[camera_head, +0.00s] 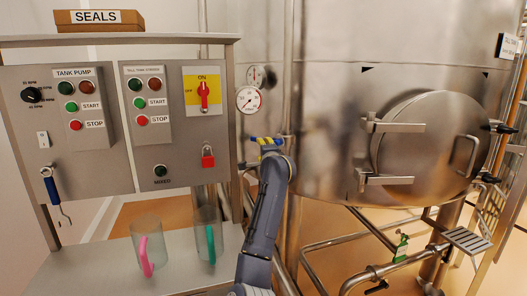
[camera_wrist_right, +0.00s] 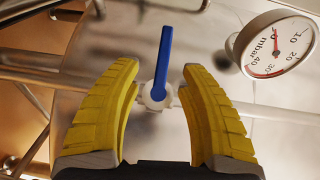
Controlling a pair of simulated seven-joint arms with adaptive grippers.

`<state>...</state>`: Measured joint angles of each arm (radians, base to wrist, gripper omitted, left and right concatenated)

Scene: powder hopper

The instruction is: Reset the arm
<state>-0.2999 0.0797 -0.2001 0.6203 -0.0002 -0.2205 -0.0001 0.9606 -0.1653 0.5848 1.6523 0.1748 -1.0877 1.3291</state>
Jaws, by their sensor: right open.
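My right gripper (camera_head: 267,143) is at the end of the dark arm in the middle of the head view, in front of the steel vessel, just below the gauges. In the wrist view its two yellow fingers (camera_wrist_right: 158,85) are spread apart. A small valve with a blue lever (camera_wrist_right: 163,55) and a white hub (camera_wrist_right: 156,97) lies between the fingers in that view. A gap shows on both sides of the hub, so the fingers do not grip it. The lever points up in the wrist view, tilted slightly right. My left gripper is not in view.
A round gauge (camera_wrist_right: 280,45) is close to the right finger in the wrist view. The control panel (camera_head: 163,170) stands left, with a yellow switch (camera_head: 203,95) and a red padlock (camera_head: 208,158). Two clear beakers stand on the shelf (camera_head: 175,268). Pipes and a round hatch (camera_head: 425,145) are right.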

